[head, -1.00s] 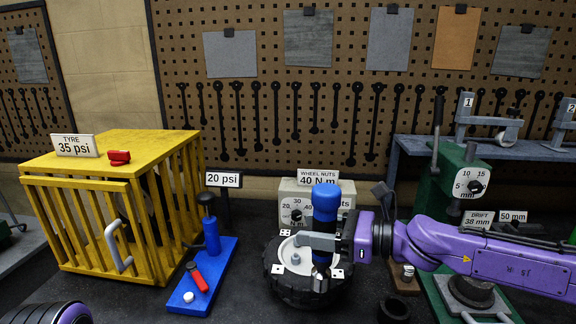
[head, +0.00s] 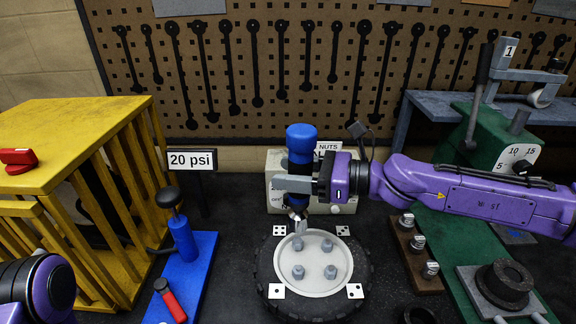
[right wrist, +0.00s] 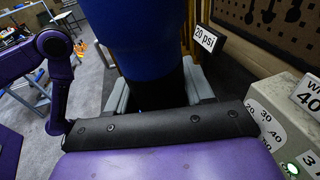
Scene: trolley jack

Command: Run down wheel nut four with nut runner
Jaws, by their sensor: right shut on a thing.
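The nut runner (head: 301,160) has a blue cap, a black body and a bright metal socket. My right gripper (head: 296,184) is shut on its body and holds it upright. The socket end hangs at the far left part of the wheel (head: 264,262), apparently above it and near the far left nut (head: 298,244). Three other grey nuts (head: 327,245) stand on the pale hub (head: 314,287). White pip labels (head: 276,291) sit around the hub. In the right wrist view the runner (right wrist: 140,40) fills the top middle; its socket is hidden. My left gripper is out of view.
A wheel-nut torque box (head: 343,208) stands behind the wheel; a green light shows on it in the right wrist view (right wrist: 291,168). A blue pump base (head: 190,270) and yellow cage (head: 75,140) are left. A wooden block with sockets (head: 415,255) and green press (head: 480,140) are right.

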